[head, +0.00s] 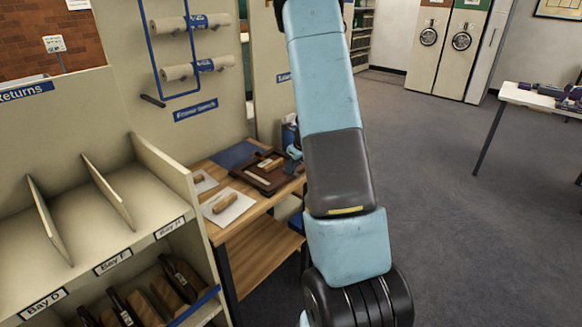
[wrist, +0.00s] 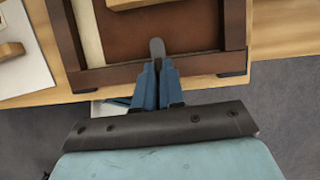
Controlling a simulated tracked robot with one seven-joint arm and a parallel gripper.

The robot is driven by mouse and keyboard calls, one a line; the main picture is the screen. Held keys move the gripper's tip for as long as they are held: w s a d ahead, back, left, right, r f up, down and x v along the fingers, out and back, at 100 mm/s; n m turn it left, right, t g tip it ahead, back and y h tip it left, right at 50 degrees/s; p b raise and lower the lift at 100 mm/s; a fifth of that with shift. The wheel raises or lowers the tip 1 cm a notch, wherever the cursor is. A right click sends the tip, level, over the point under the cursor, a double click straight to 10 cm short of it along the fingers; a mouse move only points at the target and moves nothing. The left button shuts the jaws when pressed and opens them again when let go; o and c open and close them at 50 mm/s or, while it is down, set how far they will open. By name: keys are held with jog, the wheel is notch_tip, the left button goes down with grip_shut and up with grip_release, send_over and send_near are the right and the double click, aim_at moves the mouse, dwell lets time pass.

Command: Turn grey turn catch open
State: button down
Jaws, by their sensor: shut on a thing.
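The grey turn catch (wrist: 157,48) shows in the wrist view as a small rounded tab at the near rim of a dark brown wooden frame (wrist: 110,78). Its visible end points inward over the brown panel (wrist: 195,40); its base is hidden by my fingers. My gripper (wrist: 157,78) has its blue fingers shut on the catch.
White sheets with wooden pieces (head: 228,205) lie on the bench (head: 262,208) left of the frame. A blue mat (head: 236,154) lies behind it. Shelving with bay labels (head: 112,262) stands at the left. Open floor (head: 460,200) lies to the right.

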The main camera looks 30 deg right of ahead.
jog(key=n, duration=0.2)
jog(key=n+y, duration=0.1)
jog(key=n, duration=0.1)
jog(key=shift+d+g+y, duration=0.1)
jog(key=shift+g+y, duration=0.2)
jog(key=shift+g, duration=0.1)
jog(key=n+g+y, duration=0.1)
jog(key=n, duration=0.3)
jog(key=shift+w+f+n, duration=0.1)
jog(key=shift+w+n, duration=0.05)
jog(key=shift+n, duration=0.25)
jog(key=n+g, duration=0.1)
jog(key=n, duration=0.2)
jog(key=shift+w+n+g, duration=0.1)
jog(key=shift+n+g, duration=0.3)
jog(key=n+g, duration=0.2)
jog(key=n, duration=0.2)
jog(key=shift+w+n, duration=0.1)
jog(key=shift+n, duration=0.3)
jog(key=c, duration=1.2)
grip_release()
jog(key=shift+c, duration=0.2)
jog(key=shift+d, duration=0.1)
